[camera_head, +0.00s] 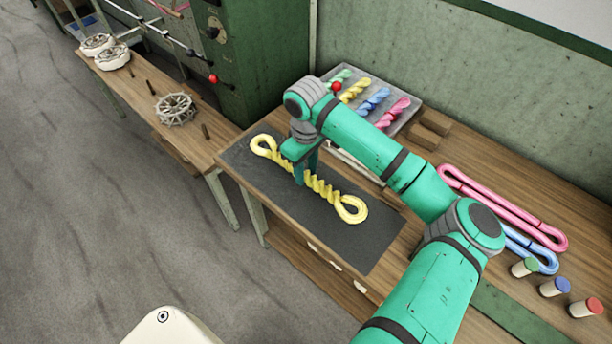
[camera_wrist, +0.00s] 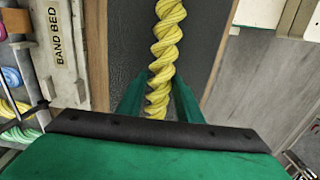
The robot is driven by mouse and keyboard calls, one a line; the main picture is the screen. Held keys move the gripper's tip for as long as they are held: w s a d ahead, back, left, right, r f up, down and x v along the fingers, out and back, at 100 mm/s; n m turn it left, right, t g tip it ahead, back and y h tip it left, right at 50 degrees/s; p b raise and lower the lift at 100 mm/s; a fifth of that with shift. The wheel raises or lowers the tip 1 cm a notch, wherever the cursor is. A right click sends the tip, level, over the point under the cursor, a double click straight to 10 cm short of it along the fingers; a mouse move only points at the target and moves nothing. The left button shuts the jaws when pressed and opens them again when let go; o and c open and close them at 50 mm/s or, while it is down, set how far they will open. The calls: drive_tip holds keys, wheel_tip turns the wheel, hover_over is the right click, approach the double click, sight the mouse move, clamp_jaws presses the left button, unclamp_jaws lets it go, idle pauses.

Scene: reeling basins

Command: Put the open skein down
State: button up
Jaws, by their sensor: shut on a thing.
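A yellow skein (camera_head: 322,189), twisted like a rope with an open loop at each end, stretches across the dark mat (camera_head: 290,217). It also shows in the wrist view (camera_wrist: 168,35), running up from between the fingers. My gripper (camera_head: 306,178) points down and is shut on the skein near its middle; its green fingers stand on either side of it in the wrist view (camera_wrist: 159,100). The skein is at or just above the mat; I cannot tell if it touches. The gripped part is partly hidden by my fingers.
A tray (camera_head: 412,112) of several twisted skeins stands behind my arm. Pink (camera_head: 505,208) and blue (camera_head: 527,246) untwisted skeins lie at the right, near capped cylinders (camera_head: 555,287). A label reading "BAND BED" (camera_wrist: 54,38) shows in the wrist view. Bare mat lies around the yellow skein.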

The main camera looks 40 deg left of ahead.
sight(306, 172)
drive_tip(key=shift+f, duration=1.45)
drive_tip(key=shift+f, duration=0.15)
drive_tip(key=o, duration=1.1)
drive_tip(key=shift+o, duration=0.2)
wheel_tip(306, 172, up, 11)
drive_tip(key=shift+w+r, duration=0.1)
drive_tip(key=shift+w, duration=0.05)
drive_tip(key=shift+r, duration=0.55)
drive_tip(key=shift+s, duration=0.25)
